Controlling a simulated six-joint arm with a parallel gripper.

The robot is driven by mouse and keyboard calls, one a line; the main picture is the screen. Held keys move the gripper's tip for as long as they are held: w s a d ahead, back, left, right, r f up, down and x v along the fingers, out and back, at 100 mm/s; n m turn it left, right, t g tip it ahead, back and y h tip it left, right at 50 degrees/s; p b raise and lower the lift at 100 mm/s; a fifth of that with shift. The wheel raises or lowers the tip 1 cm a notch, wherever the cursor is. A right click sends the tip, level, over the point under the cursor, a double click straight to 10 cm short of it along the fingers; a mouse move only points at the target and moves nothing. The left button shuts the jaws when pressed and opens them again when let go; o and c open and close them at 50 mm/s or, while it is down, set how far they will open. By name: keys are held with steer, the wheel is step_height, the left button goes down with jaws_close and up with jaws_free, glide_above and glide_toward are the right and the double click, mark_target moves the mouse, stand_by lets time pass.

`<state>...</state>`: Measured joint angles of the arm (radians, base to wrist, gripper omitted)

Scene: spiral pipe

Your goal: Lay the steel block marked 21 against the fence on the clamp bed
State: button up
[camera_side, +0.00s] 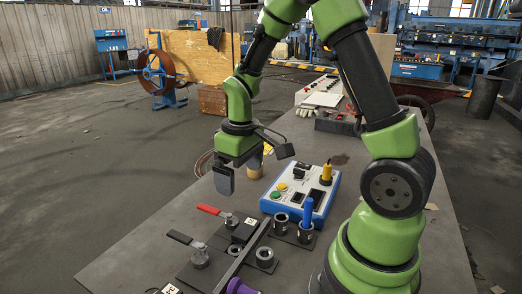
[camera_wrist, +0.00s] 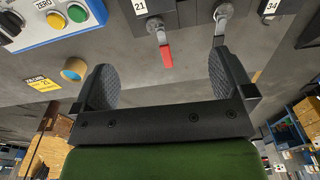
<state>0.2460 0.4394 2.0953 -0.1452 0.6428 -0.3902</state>
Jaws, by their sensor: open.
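My gripper (camera_side: 240,175) hangs above the table on the far side of the clamps. In the wrist view its two pads (camera_wrist: 161,72) are wide apart with nothing between them. A white tag 21 (camera_wrist: 139,6) sits on a dark piece beside the red-handled clamp (camera_wrist: 163,45) at the top edge; whether that piece is a block or a plate I cannot tell. A long bar (camera_side: 243,257), seemingly the fence, runs across the dark bed in the side view. A small black block (camera_side: 243,233) sits close to it. The red-handled clamp also shows there (camera_side: 212,211).
A black-handled clamp (camera_side: 185,240) stands nearer the camera; a tag 34 (camera_wrist: 271,6) shows in the wrist view. A blue-and-white button box (camera_side: 298,195), metal cups (camera_side: 264,256) and a blue-handled tool (camera_side: 308,212) stand right of the gripper. The table's left part is bare.

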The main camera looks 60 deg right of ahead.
steer(key=s+a+r+m+t+y, duration=0.1)
steer(key=s+a+r+t, duration=0.2)
steer(key=s+r, duration=0.3)
steer(key=s+a+r+m+t+y, duration=0.1)
steer(key=s+a+r+m+t, duration=0.1)
steer(key=s+a+r, duration=0.4)
step_height(320, 180, up, 4)
steer(key=shift+s+a+f+m+t, duration=0.2)
steer(key=shift+s+m+t, duration=0.1)
steer(key=shift+t, duration=0.5)
